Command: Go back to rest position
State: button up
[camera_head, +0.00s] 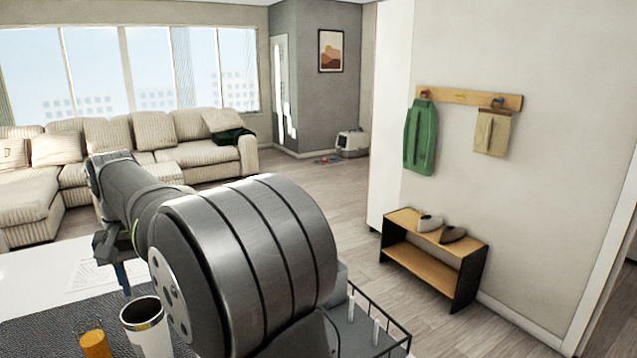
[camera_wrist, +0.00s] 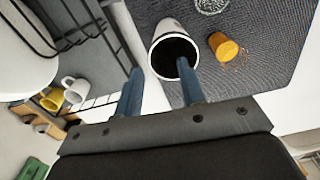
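My gripper (camera_wrist: 160,88) is open, with its two blue fingers apart and nothing visible held between them. In the head view, a blue finger of my gripper (camera_head: 122,278) hangs above the counter, beyond the white tumbler; my arm hides much of that area. The white tumbler (camera_head: 148,330) has a dark inside and stands on the dark mat. It also shows in the wrist view (camera_wrist: 167,28), beyond the fingertips, where the right finger overlaps it. An orange cup (camera_head: 95,345) is beside it, and also appears in the wrist view (camera_wrist: 222,46).
The dark mat (camera_head: 50,330) lies on the white counter (camera_head: 30,290). A wire rack (camera_head: 400,340) is at the right. The wrist view shows a clear glass (camera_wrist: 212,5), a yellow mug (camera_wrist: 50,100) and a white mug (camera_wrist: 76,90). A bench (camera_head: 430,260) and sofa (camera_head: 200,150) stand farther off.

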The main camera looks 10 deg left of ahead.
jog(key=w+d+r, duration=0.5)
jog(key=w+d, duration=0.1)
jog(key=d, duration=0.1)
jog(key=s+a+f, duration=0.4)
jog(key=a+f, duration=0.5)
jog(key=a, duration=0.1)
jog(key=shift+s+n, duration=0.4)
